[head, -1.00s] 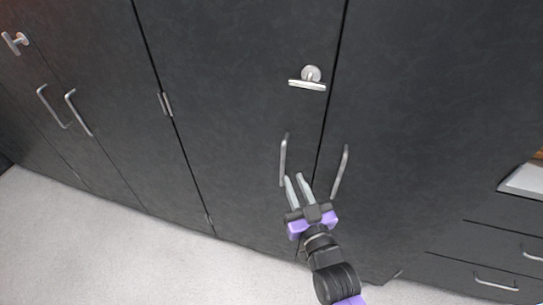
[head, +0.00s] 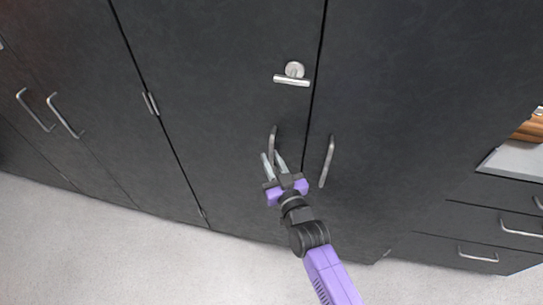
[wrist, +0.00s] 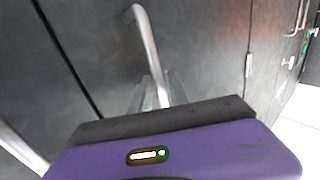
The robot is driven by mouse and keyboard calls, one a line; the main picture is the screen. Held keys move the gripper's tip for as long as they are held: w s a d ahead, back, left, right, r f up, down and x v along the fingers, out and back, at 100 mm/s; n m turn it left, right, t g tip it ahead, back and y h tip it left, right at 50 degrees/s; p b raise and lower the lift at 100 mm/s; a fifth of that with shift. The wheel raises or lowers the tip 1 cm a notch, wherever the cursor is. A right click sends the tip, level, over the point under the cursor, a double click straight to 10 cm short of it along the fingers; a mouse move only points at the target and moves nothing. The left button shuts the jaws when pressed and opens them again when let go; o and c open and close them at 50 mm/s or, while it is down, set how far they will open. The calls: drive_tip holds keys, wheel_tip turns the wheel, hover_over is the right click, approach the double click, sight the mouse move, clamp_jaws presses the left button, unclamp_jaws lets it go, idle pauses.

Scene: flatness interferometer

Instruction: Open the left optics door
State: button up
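The left optics door (head: 215,100) is a dark grey cabinet panel, closed flush with its neighbour. Its silver bar handle (head: 273,138) stands upright near the right edge, and a silver T-shaped latch (head: 293,76) is above it. My gripper (head: 271,157) is open at the lower part of this handle, fingers pointing at the door. In the wrist view the handle (wrist: 147,45) runs down between the pale, see-through-looking fingers (wrist: 158,95). Its lower end is hidden behind the gripper body. I cannot tell whether a finger touches the bar.
The adjoining door's handle (head: 327,161) is close on the right of my gripper. Another pair of handles (head: 65,117) is at the left. Drawers (head: 490,222) and a pale worktop (head: 515,160) are at the right. The light floor (head: 110,255) is clear.

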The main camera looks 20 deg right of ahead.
drive_tip(key=shift+w, duration=0.2)
clamp_jaws()
drive_tip(key=shift+d, duration=0.1)
idle(1.4)
